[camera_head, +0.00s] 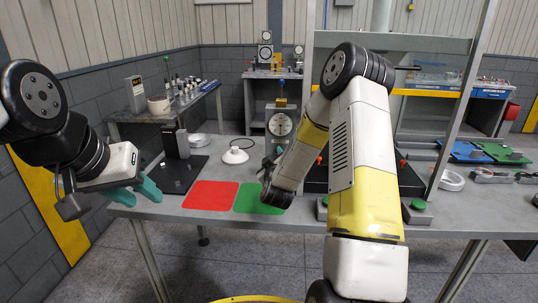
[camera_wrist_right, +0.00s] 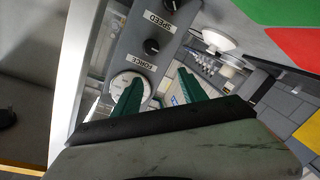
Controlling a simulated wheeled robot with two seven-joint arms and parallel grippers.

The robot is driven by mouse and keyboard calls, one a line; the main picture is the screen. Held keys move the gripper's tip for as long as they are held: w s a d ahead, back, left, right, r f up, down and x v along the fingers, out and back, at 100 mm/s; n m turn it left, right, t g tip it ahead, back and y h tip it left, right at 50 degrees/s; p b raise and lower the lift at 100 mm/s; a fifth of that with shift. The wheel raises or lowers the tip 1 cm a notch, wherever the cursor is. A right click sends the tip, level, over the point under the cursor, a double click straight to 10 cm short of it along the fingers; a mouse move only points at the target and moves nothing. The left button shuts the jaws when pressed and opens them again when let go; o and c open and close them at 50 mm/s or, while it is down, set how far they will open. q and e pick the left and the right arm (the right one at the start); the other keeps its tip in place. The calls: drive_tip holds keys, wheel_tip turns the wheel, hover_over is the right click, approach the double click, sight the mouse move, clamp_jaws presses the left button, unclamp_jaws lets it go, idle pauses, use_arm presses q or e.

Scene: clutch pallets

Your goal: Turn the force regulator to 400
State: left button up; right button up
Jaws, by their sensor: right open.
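In the right wrist view, a grey panel (camera_wrist_right: 136,37) carries two black knobs with white labels that read SPEED and FORCE. The force regulator knob (camera_wrist_right: 150,47) appears to be the one beside the FORCE label (camera_wrist_right: 143,63). A round white dial (camera_wrist_right: 129,84) lies beyond it; its reading is not legible. My right gripper (camera_wrist_right: 160,92) is open, its green fingers apart and empty, short of the knob. In the head view a dial gauge (camera_head: 280,124) stands behind my right arm, which hides the right fingers and the knobs. My left gripper (camera_head: 137,191) is open and empty at the left.
A red mat (camera_head: 210,195) and a green mat (camera_head: 257,200) lie on the grey table. A black stand (camera_head: 178,172) is at the left and a white dome (camera_head: 235,155) behind the mats. A metal frame post (camera_head: 463,100) rises at the right.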

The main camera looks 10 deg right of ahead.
drive_tip(key=w+d+f+h, duration=0.2)
drive_tip(key=w+d+f, duration=0.1)
drive_tip(key=w, duration=0.4)
drive_tip(key=shift+d+f+m+h, duration=0.15)
drive_tip(key=shift+d+m+h, duration=0.15)
drive_tip(key=shift+d, duration=0.3)
drive_tip(key=shift+s, duration=0.1)
clamp_jaws()
